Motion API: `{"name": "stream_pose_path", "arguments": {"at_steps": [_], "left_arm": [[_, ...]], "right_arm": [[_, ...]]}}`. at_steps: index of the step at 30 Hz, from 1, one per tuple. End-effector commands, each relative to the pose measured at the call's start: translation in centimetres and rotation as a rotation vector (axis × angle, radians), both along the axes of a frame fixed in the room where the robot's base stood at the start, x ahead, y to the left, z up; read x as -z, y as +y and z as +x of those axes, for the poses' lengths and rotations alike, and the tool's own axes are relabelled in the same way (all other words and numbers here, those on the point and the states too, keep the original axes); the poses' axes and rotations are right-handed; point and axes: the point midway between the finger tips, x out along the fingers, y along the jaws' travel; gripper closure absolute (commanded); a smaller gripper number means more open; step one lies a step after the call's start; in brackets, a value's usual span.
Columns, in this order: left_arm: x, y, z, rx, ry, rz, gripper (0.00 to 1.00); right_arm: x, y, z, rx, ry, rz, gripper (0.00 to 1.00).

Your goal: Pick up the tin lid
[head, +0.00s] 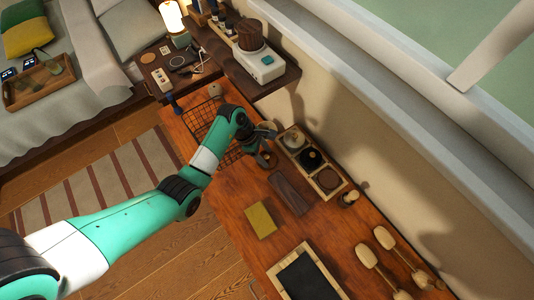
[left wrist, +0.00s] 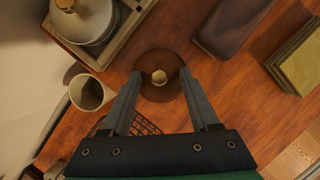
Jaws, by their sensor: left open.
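The tin lid (left wrist: 160,78) is a round, dark brown disc with a pale knob at its centre, lying on the wooden tabletop. In the left wrist view it sits ahead of and between the fingertips of my left gripper (left wrist: 158,76), which is open. Whether the fingers touch it cannot be told. In the head view my left gripper (head: 263,148) hangs over the table beside the compartment tray, and the lid is mostly hidden there. My right gripper is not in view.
A wooden compartment tray (head: 294,139) holds round items close by. A cup (left wrist: 90,92) stands left of the fingers. A dark case (head: 290,193) and a yellow-green book (head: 261,220) lie nearby. A wire basket (head: 199,122) is behind my arm. Bare tabletop lies around the book.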

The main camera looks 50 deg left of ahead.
Motion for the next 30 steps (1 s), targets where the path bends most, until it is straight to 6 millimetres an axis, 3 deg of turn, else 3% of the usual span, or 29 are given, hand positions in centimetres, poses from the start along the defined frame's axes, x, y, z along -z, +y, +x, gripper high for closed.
{"name": "stream_pose_path", "arguments": {"at_steps": [6, 15, 17, 30], "left_arm": [[0.05, -0.03, 0.08, -0.001, -0.001, 0.001, 0.39], [0.03, -0.03, 0.07, 0.0, -0.001, 0.001, 0.93], [0.03, -0.03, 0.07, 0.0, -0.001, 0.001, 1.0], [-0.33, -0.02, 0.09, 0.001, -0.001, 0.001, 1.0]], "right_arm": [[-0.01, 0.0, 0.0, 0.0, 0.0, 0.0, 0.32], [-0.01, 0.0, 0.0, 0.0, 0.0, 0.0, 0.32], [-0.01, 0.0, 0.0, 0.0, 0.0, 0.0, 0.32], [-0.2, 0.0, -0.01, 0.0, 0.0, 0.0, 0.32]]}}
